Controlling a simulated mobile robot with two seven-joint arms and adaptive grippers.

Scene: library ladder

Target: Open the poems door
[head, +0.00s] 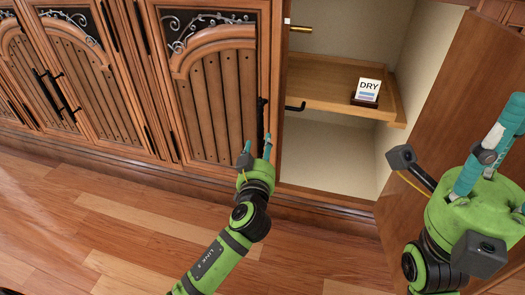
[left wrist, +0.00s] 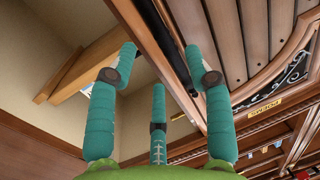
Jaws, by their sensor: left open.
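The poems door (head: 215,85) is a wooden arched door with a dark scrollwork panel. It looks shut or nearly shut. Its yellow label, reading POEMS upside down, shows in the left wrist view (left wrist: 265,107). A long black handle (head: 261,125) runs along the door's right edge and also shows in the left wrist view (left wrist: 172,40). My left gripper (head: 257,148) is open at the handle's lower end; the handle appears between its teal fingers (left wrist: 160,80), contact unclear. My right gripper (head: 492,160) is at the right, partly cut off; its opening is unclear.
An open compartment right of the door has a wooden shelf (head: 330,92) with a DRY sign (head: 368,90). An open door panel (head: 450,95) stands at the right, behind my right gripper. More shut doors (head: 65,65) are at the left. The wooden floor (head: 120,225) is clear.

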